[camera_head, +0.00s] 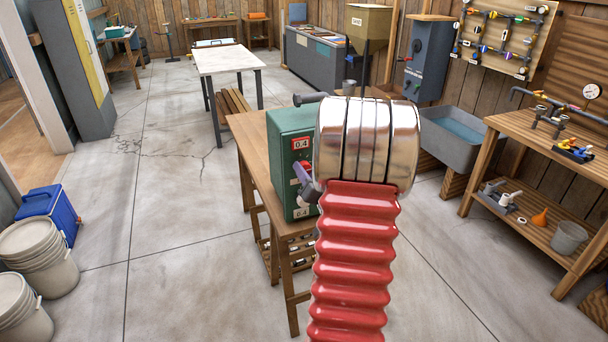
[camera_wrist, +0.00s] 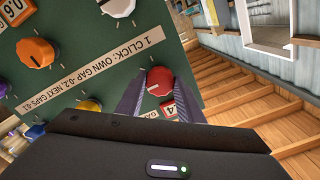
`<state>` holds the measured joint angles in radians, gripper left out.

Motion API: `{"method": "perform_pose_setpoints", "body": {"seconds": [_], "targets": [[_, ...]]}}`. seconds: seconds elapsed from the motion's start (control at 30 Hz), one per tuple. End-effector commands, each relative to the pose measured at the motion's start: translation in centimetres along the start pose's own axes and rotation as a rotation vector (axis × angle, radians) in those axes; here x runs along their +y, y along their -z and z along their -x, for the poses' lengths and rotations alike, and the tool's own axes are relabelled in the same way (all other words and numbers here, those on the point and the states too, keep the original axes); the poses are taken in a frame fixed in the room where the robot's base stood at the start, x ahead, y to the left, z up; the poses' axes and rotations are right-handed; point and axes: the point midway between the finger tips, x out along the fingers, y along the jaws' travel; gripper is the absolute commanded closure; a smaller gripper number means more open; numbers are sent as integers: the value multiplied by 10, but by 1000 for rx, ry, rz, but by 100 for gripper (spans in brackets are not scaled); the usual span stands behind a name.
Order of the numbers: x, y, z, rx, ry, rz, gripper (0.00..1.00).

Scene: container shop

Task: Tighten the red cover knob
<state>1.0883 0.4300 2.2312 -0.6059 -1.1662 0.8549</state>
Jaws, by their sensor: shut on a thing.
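The red cover knob (camera_wrist: 159,80) sits on a green panel (camera_wrist: 75,62) in the wrist view, with a white pointer mark on its face. My gripper (camera_wrist: 160,88) is shut on it, one dark finger on each side. A red-edged label beside the knob reads 4, its other part hidden by a finger. A white strip on the panel reads "1 CLICK: OWN GAP -0.2, NEXT GAPS -0.1". In the head view the green box (camera_head: 282,150) stands on a wooden bench (camera_head: 250,135), partly hidden by my arm.
An orange knob (camera_wrist: 37,52), a white knob (camera_wrist: 118,6) and a yellow knob (camera_wrist: 90,105) are on the same panel. A grey sink (camera_head: 445,150) and a wooden workbench (camera_head: 540,150) stand to the right. Buckets (camera_head: 40,255) stand at left; the floor between is clear.

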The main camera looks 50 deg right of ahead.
Motion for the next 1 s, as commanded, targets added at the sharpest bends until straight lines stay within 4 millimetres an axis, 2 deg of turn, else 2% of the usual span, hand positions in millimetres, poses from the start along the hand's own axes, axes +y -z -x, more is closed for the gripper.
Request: {"method": "perform_pose_setpoints", "body": {"seconds": [0.03,0.33,0.37,0.6,0.87,1.0], "targets": [[0,-7,1,-15,-2,-4,89],[0,-7,1,-14,-1,-4,89],[0,-7,1,-14,-2,-4,64],[0,-3,0,-6,-1,-2,48],[0,-1,1,-2,0,-1,48],[0,0,7,-1,-1,-1,48]]}}
